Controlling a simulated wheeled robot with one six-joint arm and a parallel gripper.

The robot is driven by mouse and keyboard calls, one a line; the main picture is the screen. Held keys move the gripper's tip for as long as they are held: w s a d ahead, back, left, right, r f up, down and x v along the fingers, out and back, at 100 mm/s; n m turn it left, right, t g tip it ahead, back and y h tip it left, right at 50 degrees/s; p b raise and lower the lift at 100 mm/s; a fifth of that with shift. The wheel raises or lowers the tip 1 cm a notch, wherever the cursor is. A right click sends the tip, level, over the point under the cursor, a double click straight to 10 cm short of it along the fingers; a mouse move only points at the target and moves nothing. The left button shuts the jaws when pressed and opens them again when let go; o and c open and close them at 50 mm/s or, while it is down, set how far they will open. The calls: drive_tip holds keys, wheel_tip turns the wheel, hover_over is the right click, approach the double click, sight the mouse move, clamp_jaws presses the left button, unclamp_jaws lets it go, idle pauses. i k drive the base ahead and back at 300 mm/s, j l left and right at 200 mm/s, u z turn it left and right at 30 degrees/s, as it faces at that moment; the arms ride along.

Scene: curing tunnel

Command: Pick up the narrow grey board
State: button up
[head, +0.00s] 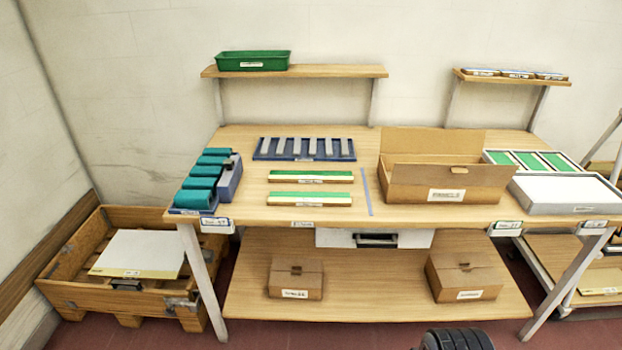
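Several narrow grey boards (297,147) stand side by side in a low dark blue rack (262,155) at the back of the workbench, left of centre. They are alike at this size, and I cannot tell one apart as the task's board. Their lower parts are hidden in the rack.
Two green-topped strips (310,198) lie in front of the rack. Teal blocks (195,197) in a blue holder stand left, an open cardboard box (450,190) right. A wooden crate (75,290) stands on the floor at left. Bare bench top lies between strips and rack.

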sight(288, 198)
drive_tip(key=i+j+z, duration=0.1)
drive_tip(key=i+j, duration=0.15)
drive_tip(key=i+j+z, duration=0.15)
drive_tip(key=i+j, duration=0.15)
drive_tip(key=j, duration=0.15)
drive_tip(key=i+j+z, duration=0.1)
drive_tip(key=j, duration=0.25)
drive_tip(key=i+j+z, duration=0.15)
drive_tip(key=i+j, duration=0.2)
drive_tip(key=i+j+z, duration=0.1)
drive_tip(key=j, duration=0.35)
drive_tip(key=i, duration=0.1)
